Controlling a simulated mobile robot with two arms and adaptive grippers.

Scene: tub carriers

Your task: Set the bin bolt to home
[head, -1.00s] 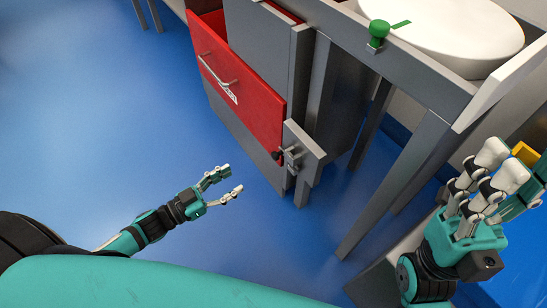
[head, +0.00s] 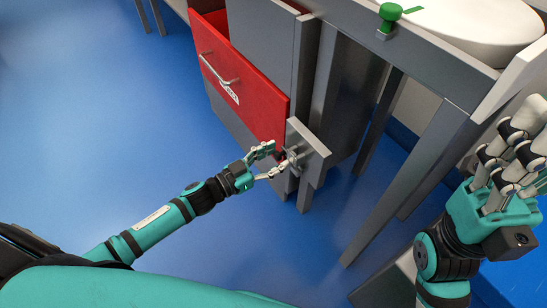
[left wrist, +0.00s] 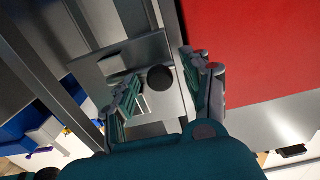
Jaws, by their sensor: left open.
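The bin bolt (head: 293,157) is a small metal bolt on a grey plate (head: 311,140) beside the red bin front (head: 245,90). In the left wrist view its round black knob (left wrist: 160,78) lies between my left fingers, with a gap on the sides. My left gripper (head: 277,162) is open at the bolt and partly hides it in the head view. In the left wrist view both fingers of the left gripper (left wrist: 160,88) show. My right gripper (head: 515,150) is raised at the right, away from the bolt; its jaw state is unclear.
The red bin stands pulled out from its grey cabinet (head: 260,40), with a metal handle on its front. A grey bench (head: 430,70) with a green knob (head: 388,15) and a white round basin (head: 470,25) stands at right. The blue floor (head: 100,120) at left is clear.

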